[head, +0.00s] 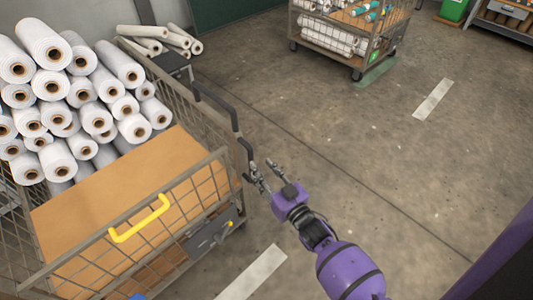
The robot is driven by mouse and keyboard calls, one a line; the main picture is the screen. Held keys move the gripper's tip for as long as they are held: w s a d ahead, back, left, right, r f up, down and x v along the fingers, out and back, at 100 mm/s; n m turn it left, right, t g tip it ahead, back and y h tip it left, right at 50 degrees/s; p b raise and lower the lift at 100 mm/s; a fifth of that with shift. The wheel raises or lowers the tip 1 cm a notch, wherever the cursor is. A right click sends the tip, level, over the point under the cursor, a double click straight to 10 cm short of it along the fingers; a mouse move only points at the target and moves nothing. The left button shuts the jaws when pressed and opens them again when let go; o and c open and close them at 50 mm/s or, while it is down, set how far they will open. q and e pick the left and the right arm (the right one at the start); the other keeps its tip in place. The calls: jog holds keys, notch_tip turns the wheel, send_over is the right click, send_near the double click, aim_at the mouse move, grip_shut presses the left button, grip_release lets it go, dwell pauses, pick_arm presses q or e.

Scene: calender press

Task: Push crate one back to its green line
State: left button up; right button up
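A wire-mesh crate on wheels (393,38) stands at the top, with white rolls, a brown shelf and a small green label whose mark is too small to read. A green line (378,73) lies on the floor along its near side. A larger wire crate (216,178) fills the left, with a yellow handle (140,219) and a black bar on its right end. I cannot read a number on either crate. My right gripper (262,165) is open and empty, its fingers apart just right of that black bar; contact cannot be told. My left gripper is out of view.
White floor strips lie at the right (433,100) and bottom (253,272). A green bin (453,10) and a workbench (505,20) stand at top right. The middle floor is clear.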

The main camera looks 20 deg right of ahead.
aim_at(252, 157)
jog(key=w, duration=0.2)
jog(key=w+a, duration=0.1)
jog(key=shift+w, duration=0.4)
jog(key=w, duration=0.3)
jog(key=shift+a, duration=0.25)
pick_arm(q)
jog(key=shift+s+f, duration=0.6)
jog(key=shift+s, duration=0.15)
pick_arm(e)
jog(key=shift+w, duration=0.3)
grip_shut()
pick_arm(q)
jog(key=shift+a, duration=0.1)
